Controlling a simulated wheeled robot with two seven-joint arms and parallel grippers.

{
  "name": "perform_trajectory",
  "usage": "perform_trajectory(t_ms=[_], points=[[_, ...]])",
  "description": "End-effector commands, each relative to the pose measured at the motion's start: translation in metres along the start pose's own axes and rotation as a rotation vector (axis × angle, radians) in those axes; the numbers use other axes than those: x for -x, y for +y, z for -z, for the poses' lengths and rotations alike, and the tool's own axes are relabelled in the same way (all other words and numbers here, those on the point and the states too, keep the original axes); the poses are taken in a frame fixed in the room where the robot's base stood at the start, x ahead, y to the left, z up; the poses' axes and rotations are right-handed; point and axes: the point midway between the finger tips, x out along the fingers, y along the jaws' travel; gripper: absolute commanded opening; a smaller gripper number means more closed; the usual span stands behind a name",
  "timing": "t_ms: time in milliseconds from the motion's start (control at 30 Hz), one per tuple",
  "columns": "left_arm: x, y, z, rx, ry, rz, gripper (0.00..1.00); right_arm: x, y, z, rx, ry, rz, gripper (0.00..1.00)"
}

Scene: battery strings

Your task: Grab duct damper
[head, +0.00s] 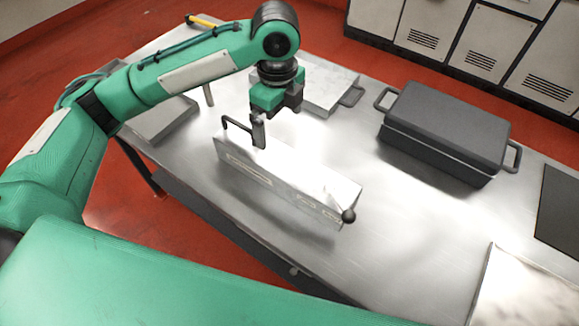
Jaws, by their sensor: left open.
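A long pale metal box, which looks like the duct damper (282,186), lies on the steel table in the middle of the head view. It has a dark bent handle at its left end and a black ball knob at its right end. My left gripper (260,136) points down over the box's left end, close to the bent handle. Its jaws are open, and I cannot tell whether a finger touches the box. The gripper hides part of the box's far edge. My right gripper is not in view.
A dark lidded case (445,130) with side handles stands right of the damper. A pale box (325,84) with a handle is behind my gripper. A grey tray (160,122) is at the left. A dark panel (560,210) and pale plate (525,292) lie right. Bare table (400,235) lies between.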

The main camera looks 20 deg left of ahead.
Motion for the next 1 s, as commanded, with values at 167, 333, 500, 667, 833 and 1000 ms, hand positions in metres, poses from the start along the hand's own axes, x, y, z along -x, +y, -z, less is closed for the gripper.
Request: perform_trajectory(t_ms=[167,333,500,667,833,1000], points=[[-0.025,0.000,0.000,0.000,0.000,0.000,1.00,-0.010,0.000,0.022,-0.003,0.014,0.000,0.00],[-0.042,0.000,0.000,0.000,0.000,0.000,1.00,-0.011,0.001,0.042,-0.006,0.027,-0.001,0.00],[-0.053,0.000,0.000,0.001,0.000,-0.001,1.00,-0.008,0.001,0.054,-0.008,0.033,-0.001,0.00],[-0.079,0.001,0.000,0.001,0.000,-0.005,1.00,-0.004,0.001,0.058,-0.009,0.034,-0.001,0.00],[-0.112,0.001,0.000,0.001,0.001,-0.003,1.00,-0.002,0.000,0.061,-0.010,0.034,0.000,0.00],[-0.130,0.001,0.000,0.000,0.000,-0.001,1.00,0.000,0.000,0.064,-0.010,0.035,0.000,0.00]])
